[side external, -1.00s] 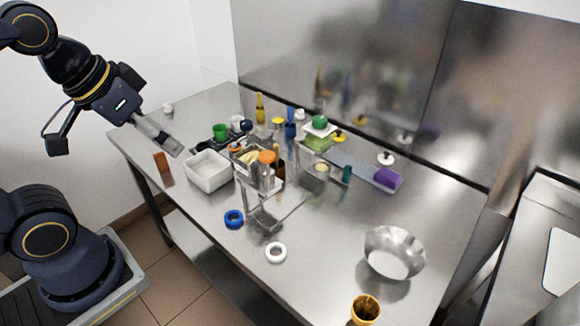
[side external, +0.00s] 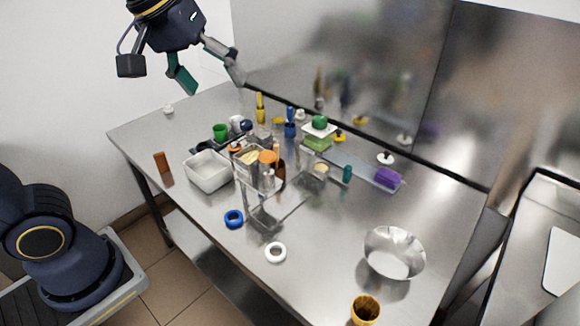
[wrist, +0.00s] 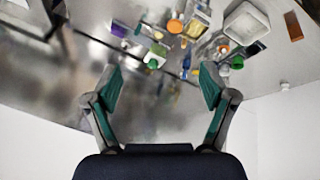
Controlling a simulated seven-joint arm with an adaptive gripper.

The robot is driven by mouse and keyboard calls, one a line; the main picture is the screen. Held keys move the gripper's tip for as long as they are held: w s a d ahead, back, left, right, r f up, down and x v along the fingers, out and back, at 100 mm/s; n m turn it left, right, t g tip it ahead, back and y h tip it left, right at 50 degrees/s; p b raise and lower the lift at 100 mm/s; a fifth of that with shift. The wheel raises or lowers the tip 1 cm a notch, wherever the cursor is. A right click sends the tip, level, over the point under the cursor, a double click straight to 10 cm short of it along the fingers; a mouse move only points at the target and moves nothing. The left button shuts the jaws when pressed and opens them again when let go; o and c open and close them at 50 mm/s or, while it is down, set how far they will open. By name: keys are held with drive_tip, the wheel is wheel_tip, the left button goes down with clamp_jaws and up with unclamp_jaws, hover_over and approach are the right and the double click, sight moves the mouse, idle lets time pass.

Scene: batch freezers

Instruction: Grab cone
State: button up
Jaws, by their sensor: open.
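My gripper (side external: 213,84) is open and empty, high above the back left of the steel table. In the wrist view its two teal-padded fingers (wrist: 158,82) are spread wide, with nothing between the tips. I cannot pick out a cone for certain. A clear stand (side external: 285,207) in the middle of the table holds orange and brown items too small to identify. A yellow cup (side external: 366,311) with a brown, patterned inside stands at the near edge; I cannot tell whether it holds cones.
A white square tub (side external: 209,172) stands left of the stand. Blue (side external: 233,218) and white (side external: 275,252) rings lie in front, and a metal bowl (side external: 394,253) sits at right. Bottles and small containers crowd the back. A steel wall (side external: 340,60) rises behind; the front right tabletop is mostly clear.

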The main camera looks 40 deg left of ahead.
drive_tip(key=w+d+f+g, duration=0.1)
drive_tip(key=w+d+g, duration=0.1)
drive_tip(key=w+d, duration=0.55)
drive_tip(key=m+g+y, duration=0.2)
drive_tip(key=m+g, duration=0.1)
hover_over(365, 310)
drive_tip(key=s+d, duration=0.1)
wheel_tip(365, 310, down, 22)
drive_tip(key=r, duration=0.1)
drive_tip(key=shift+h, duration=0.3)
drive_tip(key=shift+s+a+f, duration=0.1)
drive_tip(key=shift+a+f, duration=0.1)
drive_tip(key=shift+f, duration=3.9)
drive_tip(key=shift+s+a+f, duration=0.1)
drive_tip(key=shift+a+f, duration=0.05)
drive_tip(key=shift+f, duration=3.9)
drive_tip(key=c, duration=0.9)
